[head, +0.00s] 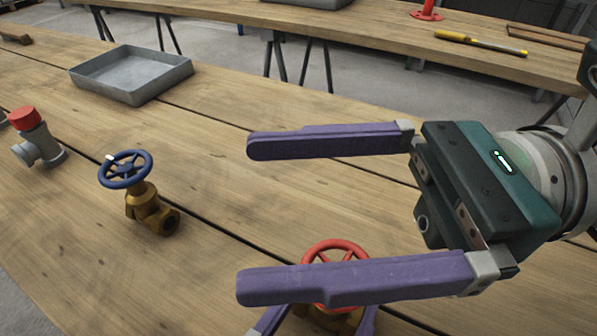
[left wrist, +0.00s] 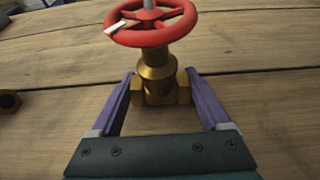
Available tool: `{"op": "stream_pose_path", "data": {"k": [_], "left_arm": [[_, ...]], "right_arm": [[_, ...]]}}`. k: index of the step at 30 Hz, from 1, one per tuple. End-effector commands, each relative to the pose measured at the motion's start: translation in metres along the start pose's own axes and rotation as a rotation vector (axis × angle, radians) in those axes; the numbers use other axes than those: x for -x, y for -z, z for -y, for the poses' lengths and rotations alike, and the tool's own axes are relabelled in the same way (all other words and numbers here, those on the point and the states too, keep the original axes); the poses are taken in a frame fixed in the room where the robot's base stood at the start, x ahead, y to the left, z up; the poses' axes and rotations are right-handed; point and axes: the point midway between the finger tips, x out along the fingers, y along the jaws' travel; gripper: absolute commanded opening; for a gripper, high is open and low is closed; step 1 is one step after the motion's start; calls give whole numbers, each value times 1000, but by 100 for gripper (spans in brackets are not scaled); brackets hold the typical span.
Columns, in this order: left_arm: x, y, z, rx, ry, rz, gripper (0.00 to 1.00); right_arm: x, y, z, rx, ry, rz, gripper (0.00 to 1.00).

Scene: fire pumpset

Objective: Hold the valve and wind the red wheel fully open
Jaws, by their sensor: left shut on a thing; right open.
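The valve with the red wheel (head: 338,250) stands at the bottom of the head view, partly hidden behind a finger of my right gripper. In the left wrist view its red wheel (left wrist: 153,20), with a white mark on the left of its rim, sits above the brass body (left wrist: 157,75). My left gripper (left wrist: 160,88) is shut on the brass body, one purple finger on each side; in the head view only its fingertips show at the bottom. My right gripper (head: 245,215) is open and empty, its fingers wide apart, above the table and near the red wheel.
A brass valve with a blue wheel (head: 125,169) stands left of the red-wheeled one. A grey fitting with a red cap (head: 38,143) is at the far left. A grey tray (head: 132,78) lies farther back. A second table behind carries a yellow-handled tool (head: 480,43).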

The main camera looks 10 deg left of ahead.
Motion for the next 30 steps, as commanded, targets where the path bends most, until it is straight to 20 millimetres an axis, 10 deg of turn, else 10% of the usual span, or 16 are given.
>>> {"op": "stream_pose_path", "data": {"k": [17, 30], "left_arm": [[0, 0, 0, 0, -1, 0, 0], [0, 0, 0, 0, -1, 0, 0]], "right_arm": [[-1, -9, -1, 38, 9, 10, 100], [-8, -8, -3, 882, 306, 75, 100]]}}
